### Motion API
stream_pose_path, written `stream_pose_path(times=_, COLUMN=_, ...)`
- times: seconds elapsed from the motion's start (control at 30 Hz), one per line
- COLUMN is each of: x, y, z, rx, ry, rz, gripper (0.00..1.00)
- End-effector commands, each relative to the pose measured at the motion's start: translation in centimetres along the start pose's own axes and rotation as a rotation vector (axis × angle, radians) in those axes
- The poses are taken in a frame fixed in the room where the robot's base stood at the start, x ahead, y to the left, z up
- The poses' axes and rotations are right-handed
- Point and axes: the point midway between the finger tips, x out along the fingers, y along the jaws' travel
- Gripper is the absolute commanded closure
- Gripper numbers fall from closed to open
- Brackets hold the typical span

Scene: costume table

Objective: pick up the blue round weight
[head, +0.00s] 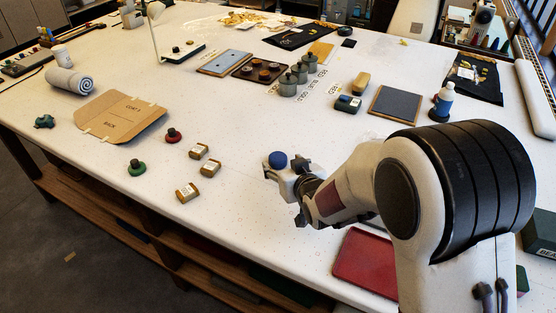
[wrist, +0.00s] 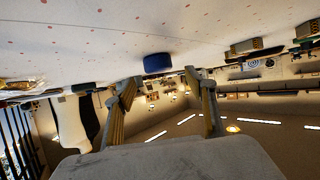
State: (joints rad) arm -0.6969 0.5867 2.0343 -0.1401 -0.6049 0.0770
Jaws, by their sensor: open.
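The blue round weight (head: 278,160) shows in the head view just past the end of my gripper (head: 284,174), which hides its lower part. In the wrist view, which is upside down, the blue weight (wrist: 157,63) rests against the white tabletop, beyond and roughly between my two fingertips (wrist: 163,80). The fingers are apart and nothing is between them. I see no contact with the weight. A red round weight (head: 173,135) and a green round weight (head: 137,168) stand on the table to the left.
Several small tan labelled blocks (head: 187,192) lie left of my gripper. A cardboard folder (head: 122,115) lies farther left. The tabletop (head: 245,130) beyond the blue weight is clear.

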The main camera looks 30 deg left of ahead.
Motion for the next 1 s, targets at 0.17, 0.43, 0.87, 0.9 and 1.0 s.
stream_pose_path(times=0.17, x=1.2, y=0.0, z=0.1, rx=0.000, ry=-0.002, rz=0.000, gripper=0.44)
stream_pose_path(times=0.43, x=1.6, y=0.0, z=0.1, rx=0.000, ry=-0.002, rz=0.000, gripper=0.44)
stream_pose_path(times=0.87, x=2.8, y=0.1, z=0.0, rx=0.000, ry=-0.001, rz=0.000, gripper=0.44)
stream_pose_path(times=0.9, x=3.1, y=0.1, z=0.0, rx=0.000, ry=-0.002, rz=0.000, gripper=0.44)
stream_pose_path(times=1.0, x=4.1, y=0.2, z=-0.1, rx=0.000, ry=-0.001, rz=0.000, gripper=0.44)
